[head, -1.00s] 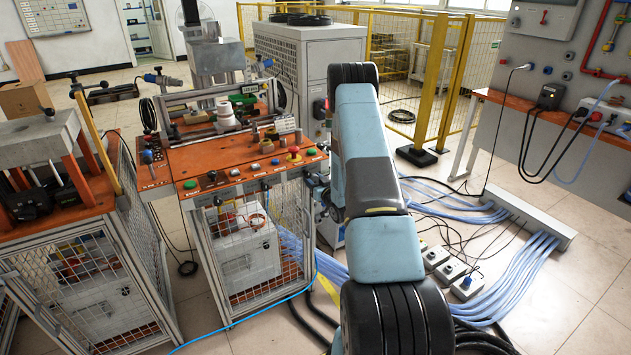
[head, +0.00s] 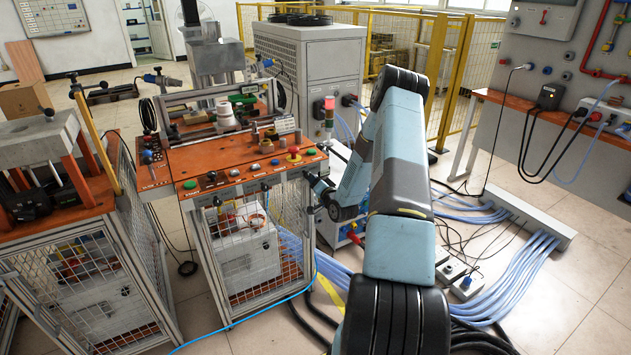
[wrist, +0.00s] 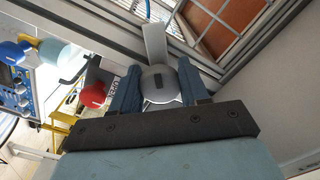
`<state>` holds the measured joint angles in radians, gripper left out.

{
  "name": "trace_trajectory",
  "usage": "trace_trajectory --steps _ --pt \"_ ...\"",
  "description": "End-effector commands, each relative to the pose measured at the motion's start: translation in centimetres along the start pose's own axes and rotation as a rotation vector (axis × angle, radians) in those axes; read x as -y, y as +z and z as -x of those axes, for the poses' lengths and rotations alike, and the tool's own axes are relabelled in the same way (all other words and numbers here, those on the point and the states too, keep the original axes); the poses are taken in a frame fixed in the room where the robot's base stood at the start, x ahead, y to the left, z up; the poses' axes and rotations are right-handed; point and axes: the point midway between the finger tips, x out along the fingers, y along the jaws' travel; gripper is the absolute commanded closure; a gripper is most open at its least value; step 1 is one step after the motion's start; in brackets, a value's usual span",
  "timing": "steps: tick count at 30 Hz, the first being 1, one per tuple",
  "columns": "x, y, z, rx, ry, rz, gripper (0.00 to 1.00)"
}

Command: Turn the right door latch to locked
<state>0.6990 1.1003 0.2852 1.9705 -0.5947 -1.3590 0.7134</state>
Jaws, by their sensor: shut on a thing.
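The door latch (wrist: 154,42) is grey metal, with a flat handle and a round hub. In the wrist view it sits at the top centre, against an aluminium frame post. My gripper (wrist: 157,84) has its two dark blue fingers on either side of the round hub and is shut on it. The handle points up in the picture, away from the fingers. In the head view my gripper (head: 318,187) is at the right side of the orange-topped machine cart, by its front right post. The latch is hidden there by my gripper and arm.
The orange machine top (head: 215,157) carries buttons and a red emergency stop (head: 294,154). A red and green signal light (head: 329,112) stands behind my gripper. Black hoses and blue cables (head: 505,275) cover the floor at right. A red round part (wrist: 93,94) is beside the left finger.

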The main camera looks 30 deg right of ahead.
Motion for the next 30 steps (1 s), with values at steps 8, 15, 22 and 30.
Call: trace_trajectory --steps 8,15,22,30 --pt "-0.45 0.31 0.37 0.005 0.012 -0.265 0.86" --pt "-0.42 0.38 0.38 0.005 0.014 -0.469 0.86" --pt "-0.36 0.47 0.38 0.006 0.014 -0.611 0.86" --pt "-0.29 0.53 0.35 0.007 0.015 -0.697 0.86"
